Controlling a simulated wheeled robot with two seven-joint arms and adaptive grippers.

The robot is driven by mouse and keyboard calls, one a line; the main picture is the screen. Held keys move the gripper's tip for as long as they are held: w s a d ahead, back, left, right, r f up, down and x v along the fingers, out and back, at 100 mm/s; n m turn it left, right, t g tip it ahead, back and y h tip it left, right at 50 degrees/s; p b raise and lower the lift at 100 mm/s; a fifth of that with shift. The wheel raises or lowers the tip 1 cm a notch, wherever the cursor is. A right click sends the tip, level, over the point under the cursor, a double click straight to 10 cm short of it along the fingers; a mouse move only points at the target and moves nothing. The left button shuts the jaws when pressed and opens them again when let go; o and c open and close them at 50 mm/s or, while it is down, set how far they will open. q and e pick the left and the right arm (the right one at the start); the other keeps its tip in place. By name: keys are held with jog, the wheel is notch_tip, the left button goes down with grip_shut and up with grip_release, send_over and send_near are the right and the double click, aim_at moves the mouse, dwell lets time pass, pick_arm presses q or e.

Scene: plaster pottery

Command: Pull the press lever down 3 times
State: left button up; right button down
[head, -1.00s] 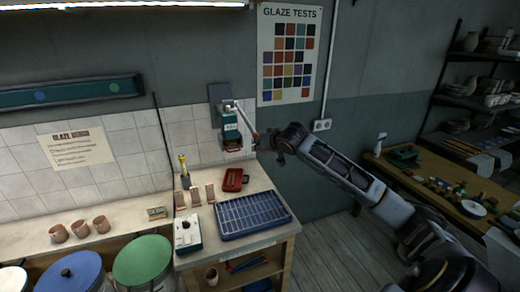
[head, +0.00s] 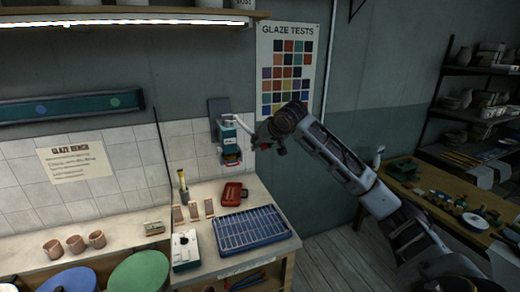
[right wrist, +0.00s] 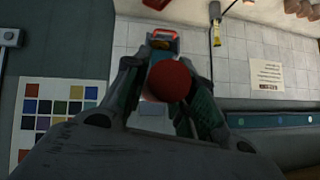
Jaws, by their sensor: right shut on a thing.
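The teal press (head: 229,140) is fixed to the tiled wall above the bench. Its pale lever (head: 242,122) reaches out to the right, roughly level, toward my right gripper. My right gripper (head: 260,139) is at the lever's outer end, beside the press. In the right wrist view the lever's round red knob (right wrist: 170,80) sits between the two fingers, which are shut on it, with the press (right wrist: 163,45) behind. In the head view the knob is mostly hidden by the gripper. My left gripper is in neither view.
A glaze chart (head: 288,70) hangs behind my right arm. A cluttered table (head: 450,200) stands to the right.

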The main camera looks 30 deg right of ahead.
jog(key=shift+r, duration=0.8)
jog(key=shift+w+d+r, duration=0.1)
jog(key=shift+d+r, duration=0.05)
jog(key=shift+r, duration=0.1)
jog(key=c, duration=1.5)
grip_release()
jog(key=o, duration=0.3)
jog(key=shift+f, duration=0.1)
jog(key=shift+o, duration=0.2)
jog(key=shift+f, duration=0.15)
jog(key=v, duration=1.2)
jog(key=shift+w, duration=0.15)
